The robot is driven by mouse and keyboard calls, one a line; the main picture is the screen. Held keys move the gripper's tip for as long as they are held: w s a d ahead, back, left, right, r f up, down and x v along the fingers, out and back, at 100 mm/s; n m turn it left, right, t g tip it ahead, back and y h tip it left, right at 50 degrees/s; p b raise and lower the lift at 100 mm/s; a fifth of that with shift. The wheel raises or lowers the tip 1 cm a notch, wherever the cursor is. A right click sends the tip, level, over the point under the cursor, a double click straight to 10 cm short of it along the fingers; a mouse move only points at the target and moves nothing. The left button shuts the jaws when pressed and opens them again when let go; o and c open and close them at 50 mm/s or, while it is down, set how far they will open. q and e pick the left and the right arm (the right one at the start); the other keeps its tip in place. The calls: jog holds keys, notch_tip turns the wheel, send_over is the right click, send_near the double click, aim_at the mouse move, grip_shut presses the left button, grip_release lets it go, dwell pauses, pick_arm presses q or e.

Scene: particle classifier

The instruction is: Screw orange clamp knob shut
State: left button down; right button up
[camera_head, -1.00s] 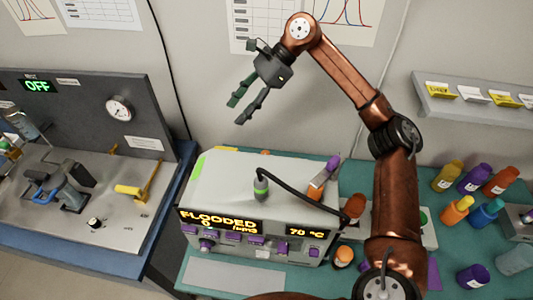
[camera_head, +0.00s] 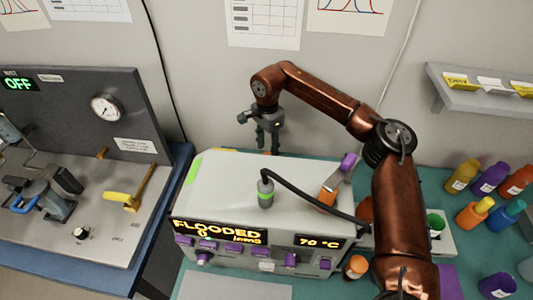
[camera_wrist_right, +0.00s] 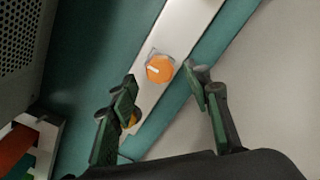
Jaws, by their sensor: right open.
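In the right wrist view, an orange round knob (camera_wrist_right: 160,69) with a pale mark sits on a white strip (camera_wrist_right: 187,27). It lies beyond and between my open fingertips, apart from them. A second orange piece (camera_wrist_right: 133,120) shows partly behind the left finger. My right gripper (camera_wrist_right: 163,82) is open and empty. In the head view my right gripper (camera_head: 269,148) points down behind the back edge of the grey machine (camera_head: 225,185), its tips partly hidden. The orange knob is not clearly seen there. My left gripper is not in view.
The machine reads FLOODED and 70 °C. Bottles (camera_head: 462,176) stand at right, below a wall shelf (camera_head: 480,95). A perforated dark box (camera_wrist_right: 18,35) is left in the wrist view.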

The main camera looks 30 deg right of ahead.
jog(key=shift+f, duration=1.2)
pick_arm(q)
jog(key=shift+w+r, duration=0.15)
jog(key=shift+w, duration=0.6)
pick_arm(e)
jog(key=shift+c, duration=0.5)
jog(key=c, duration=1.1)
jog(key=shift+o, duration=0.2)
